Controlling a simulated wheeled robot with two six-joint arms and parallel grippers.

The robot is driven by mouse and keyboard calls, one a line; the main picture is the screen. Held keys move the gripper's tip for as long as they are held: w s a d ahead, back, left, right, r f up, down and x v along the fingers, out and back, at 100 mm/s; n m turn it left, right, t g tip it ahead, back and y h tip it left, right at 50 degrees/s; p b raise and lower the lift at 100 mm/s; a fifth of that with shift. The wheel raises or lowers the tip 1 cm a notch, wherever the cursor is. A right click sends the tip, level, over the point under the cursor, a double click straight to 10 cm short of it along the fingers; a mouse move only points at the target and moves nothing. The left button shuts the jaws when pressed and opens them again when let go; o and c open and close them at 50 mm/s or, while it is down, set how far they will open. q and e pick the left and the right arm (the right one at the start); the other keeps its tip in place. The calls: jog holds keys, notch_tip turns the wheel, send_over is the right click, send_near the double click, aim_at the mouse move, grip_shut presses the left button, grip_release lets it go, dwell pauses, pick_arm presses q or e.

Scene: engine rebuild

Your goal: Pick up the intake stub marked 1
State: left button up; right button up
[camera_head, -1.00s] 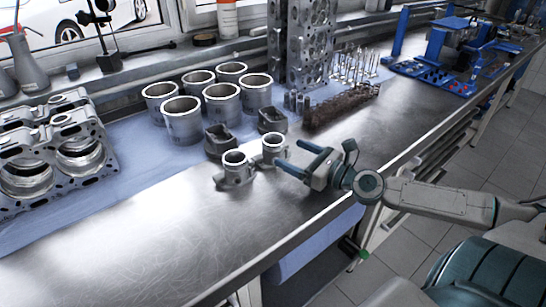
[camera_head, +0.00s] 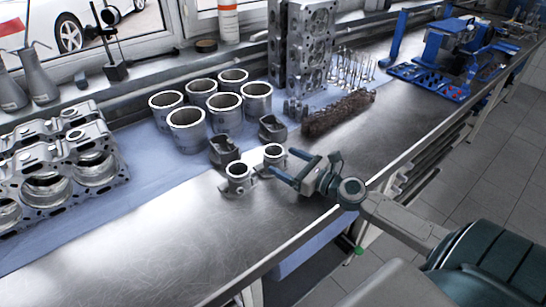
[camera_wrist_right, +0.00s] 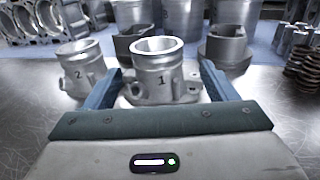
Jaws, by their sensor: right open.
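The intake stub marked 1 (camera_wrist_right: 160,82) is a grey metal tube with a bright rim and a flanged base, upright on the bench. It also shows in the head view (camera_head: 273,155), at the fingertips of my right gripper (camera_head: 282,161). In the right wrist view the open fingers of my right gripper (camera_wrist_right: 159,68) lie on either side of the stub, which looks apart from both. The similar stub marked 2 (camera_wrist_right: 78,72) stands just left of the left finger, and in the head view (camera_head: 238,178) left of stub 1. My left gripper is not in view.
Two dark pistons (camera_head: 223,150) and several large cylinder liners (camera_head: 187,130) stand behind the stubs. An engine block (camera_head: 70,165) is at the left. The bench front (camera_head: 190,245) is clear.

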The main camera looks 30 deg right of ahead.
aim_at(282, 159)
jog(key=shift+w+a+r+p, duration=0.1)
jog(key=shift+a+p, duration=0.05)
jog(key=shift+p, duration=0.15)
jog(key=p+x, duration=0.3)
jog(key=shift+w+a+r, duration=0.1)
jog(key=shift+w+r, duration=0.05)
jog(key=shift+w, duration=0.15)
jog(key=shift+w+a+f+p, duration=0.25)
jog(key=shift+w+p, duration=0.1)
jog(key=shift+w, duration=0.3)
pick_arm(q)
jog(key=r, duration=0.2)
jog(key=s+r, duration=0.1)
jog(key=r, duration=0.1)
jog(key=shift+s, duration=0.2)
pick_arm(e)
jog(key=c, duration=1.3)
